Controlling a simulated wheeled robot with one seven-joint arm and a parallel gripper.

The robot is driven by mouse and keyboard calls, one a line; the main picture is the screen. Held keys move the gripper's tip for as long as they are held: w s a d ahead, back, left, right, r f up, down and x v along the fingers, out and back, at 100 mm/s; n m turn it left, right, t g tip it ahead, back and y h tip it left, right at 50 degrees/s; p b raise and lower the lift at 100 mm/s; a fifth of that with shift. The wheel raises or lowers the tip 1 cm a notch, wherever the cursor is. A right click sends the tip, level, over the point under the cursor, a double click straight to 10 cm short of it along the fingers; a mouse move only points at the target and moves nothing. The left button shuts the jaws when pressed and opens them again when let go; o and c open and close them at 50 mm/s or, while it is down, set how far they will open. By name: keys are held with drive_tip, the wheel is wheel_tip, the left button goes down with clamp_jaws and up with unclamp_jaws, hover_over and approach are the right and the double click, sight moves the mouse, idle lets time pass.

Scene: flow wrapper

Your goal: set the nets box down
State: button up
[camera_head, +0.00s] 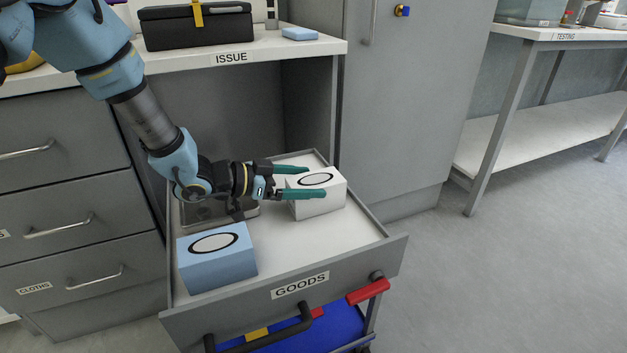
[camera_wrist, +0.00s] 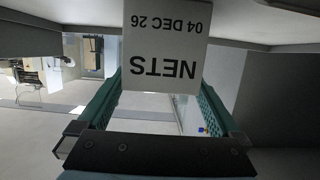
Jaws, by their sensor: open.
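The nets box (camera_head: 318,204) is a white box with a black oval on top, standing upright in the back right of the open GOODS drawer (camera_head: 365,238). In the wrist view, its face (camera_wrist: 162,45) reads NETS and 04 DEC 26, upside down. My gripper (camera_head: 314,182) is open, its two green fingers reaching along either side of the box near its top. The box appears to rest on the drawer floor. I cannot tell whether either finger touches it.
A blue box (camera_head: 215,262) with an oval stands in the drawer's front left. A metal tray (camera_head: 205,212) lies behind it, partly hidden by my arm. The drawer floor is clear at front right. The ISSUE counter (camera_head: 280,44) overhangs the back; a grey cabinet (camera_head: 405,120) stands at right.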

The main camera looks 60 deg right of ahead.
drive_tip(key=p+v, duration=0.1)
drive_tip(key=v, duration=0.8)
drive_tip(key=shift+a+p, duration=0.25)
drive_tip(key=shift+p, duration=0.1)
drive_tip(key=shift+w+r, duration=0.15)
